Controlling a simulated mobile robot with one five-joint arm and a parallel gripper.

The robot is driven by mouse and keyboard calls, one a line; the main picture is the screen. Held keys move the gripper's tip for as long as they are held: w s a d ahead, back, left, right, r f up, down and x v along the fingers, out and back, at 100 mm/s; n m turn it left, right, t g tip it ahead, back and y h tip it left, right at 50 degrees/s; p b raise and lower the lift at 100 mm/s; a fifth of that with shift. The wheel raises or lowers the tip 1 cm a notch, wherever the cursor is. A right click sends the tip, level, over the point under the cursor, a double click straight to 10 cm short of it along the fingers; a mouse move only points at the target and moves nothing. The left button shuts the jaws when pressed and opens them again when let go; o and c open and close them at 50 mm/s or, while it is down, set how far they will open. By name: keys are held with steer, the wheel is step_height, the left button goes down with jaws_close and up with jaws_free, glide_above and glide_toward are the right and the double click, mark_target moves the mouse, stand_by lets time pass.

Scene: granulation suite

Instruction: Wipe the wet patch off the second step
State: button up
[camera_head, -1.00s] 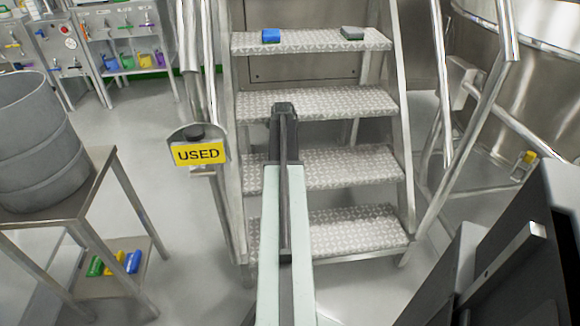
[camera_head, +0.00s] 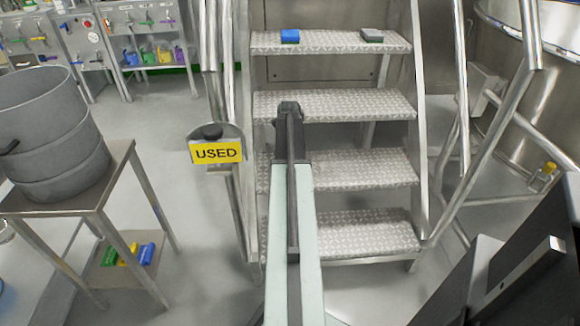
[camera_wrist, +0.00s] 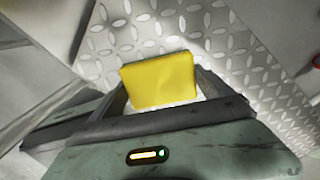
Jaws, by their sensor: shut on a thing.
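My gripper (camera_wrist: 160,88) is shut on a yellow block, perhaps a sponge (camera_wrist: 160,80), with a patterned metal tread (camera_wrist: 125,45) behind it in the wrist view. In the head view my gripper (camera_head: 289,108) overlaps the left part of the stair, and the yellow block is hidden there. The second step from the bottom (camera_head: 365,168) is partly covered by my arm. I cannot make out a wet patch on it. Whether the block touches a tread cannot be told.
A blue block (camera_head: 290,36) and a grey block (camera_head: 372,35) lie on the top step. A yellow USED sign (camera_head: 216,152) hangs by the left rail. A table (camera_head: 122,155) with a grey drum (camera_head: 50,140) stands left. A steel vessel (camera_head: 520,60) stands right.

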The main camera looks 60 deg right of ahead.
steer(key=shift+r+p, duration=2.3)
steer(key=shift+r, duration=0.35)
step_height(320, 180, up, 3)
steer(key=p, duration=0.3)
steer(key=shift+r, duration=0.15)
